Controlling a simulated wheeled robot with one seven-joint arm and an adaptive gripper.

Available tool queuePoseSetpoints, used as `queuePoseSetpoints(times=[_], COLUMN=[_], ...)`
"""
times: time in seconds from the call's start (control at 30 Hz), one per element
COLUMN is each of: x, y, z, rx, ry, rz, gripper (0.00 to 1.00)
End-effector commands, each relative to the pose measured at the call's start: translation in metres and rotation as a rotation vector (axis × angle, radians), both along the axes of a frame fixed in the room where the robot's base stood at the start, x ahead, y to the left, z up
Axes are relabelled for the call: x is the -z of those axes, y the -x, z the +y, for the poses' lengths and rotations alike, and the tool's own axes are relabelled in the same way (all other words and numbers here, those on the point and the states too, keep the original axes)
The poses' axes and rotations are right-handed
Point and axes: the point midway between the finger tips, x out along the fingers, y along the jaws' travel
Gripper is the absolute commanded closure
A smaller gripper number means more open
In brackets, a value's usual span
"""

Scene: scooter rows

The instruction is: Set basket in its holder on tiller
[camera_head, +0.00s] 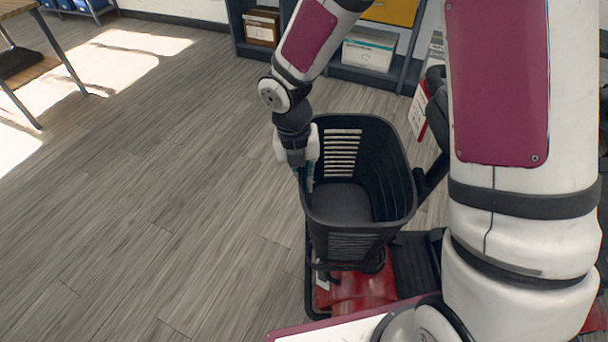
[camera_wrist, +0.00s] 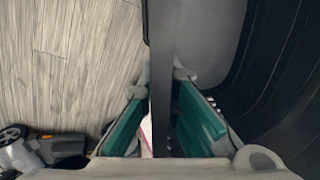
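The black basket (camera_head: 352,246) is upright above the front of a red scooter (camera_head: 362,292) in the head view. It looks empty, with slots in its far wall. My gripper (camera_head: 308,174) is at the basket's left rim. In the wrist view its green-padded fingers (camera_wrist: 161,82) lie on both sides of the basket's rim (camera_wrist: 162,50), their tips against it, so it is shut on the basket. The dark tiller (camera_head: 432,178) shows in part at the basket's right side. The holder is hidden, so I cannot tell whether the basket touches it.
Shelves with boxes (camera_head: 368,50) stand at the back. A table (camera_head: 30,68) is at the far left. The wood floor (camera_head: 160,200) left of the basket is clear. My own arm hides much of the right side.

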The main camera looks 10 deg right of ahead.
Motion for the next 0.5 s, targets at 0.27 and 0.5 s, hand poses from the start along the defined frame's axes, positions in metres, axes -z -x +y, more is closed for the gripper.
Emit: queuePoseSetpoints(times=[0.27, 0.5], x=[0.0014, 0.0014], y=[-0.0001, -0.0001], z=[-0.0003, -0.0003], rx=[-0.001, -0.001], ry=[0.001, 0.001], rz=[-0.001, 0.0], gripper=[1.0, 0.72])
